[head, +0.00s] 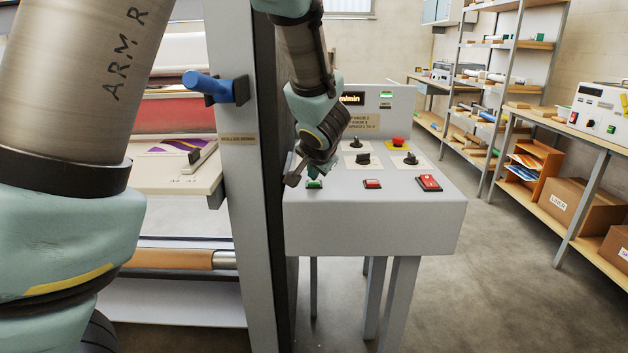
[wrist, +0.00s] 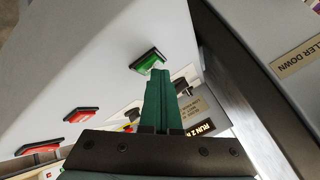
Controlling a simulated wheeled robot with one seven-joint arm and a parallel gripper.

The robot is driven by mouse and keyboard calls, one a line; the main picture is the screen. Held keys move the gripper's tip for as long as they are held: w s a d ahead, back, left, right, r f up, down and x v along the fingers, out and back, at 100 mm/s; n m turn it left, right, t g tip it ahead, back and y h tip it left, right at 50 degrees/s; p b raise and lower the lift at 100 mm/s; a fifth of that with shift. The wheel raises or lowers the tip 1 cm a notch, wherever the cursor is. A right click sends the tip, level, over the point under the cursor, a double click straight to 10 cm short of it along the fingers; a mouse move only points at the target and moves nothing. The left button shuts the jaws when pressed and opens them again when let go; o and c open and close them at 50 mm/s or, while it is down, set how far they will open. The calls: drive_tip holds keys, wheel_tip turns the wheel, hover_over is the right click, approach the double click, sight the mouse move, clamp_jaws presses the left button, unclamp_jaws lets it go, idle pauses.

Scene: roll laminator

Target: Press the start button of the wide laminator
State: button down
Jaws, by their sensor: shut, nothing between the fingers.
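The wide laminator (head: 262,180) stands with its roller section on the left and a grey control console (head: 400,235) on the right. The green start button (head: 314,184) is at the left of the console's front row. It also shows in the wrist view (wrist: 147,60) with a dark frame. My gripper (head: 312,172) is shut and empty, just above and behind the green button. In the wrist view its closed fingertips (wrist: 159,72) reach the button's edge; I cannot tell whether they touch it.
On the console are a small red button (head: 372,184), a larger red switch (head: 429,183), a red knob on yellow (head: 398,142) and black knobs (head: 363,159). A dark upright panel (head: 272,130) and blue handle (head: 216,88) stand close left. Open floor lies right, before shelves.

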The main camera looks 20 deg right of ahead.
sight(313, 184)
drive_tip(key=shift+r+p, duration=0.65)
drive_tip(key=shift+p, duration=0.1)
drive_tip(key=shift+r, duration=0.1)
wheel_tip(313, 184, up, 5)
drive_tip(key=p, duration=0.6)
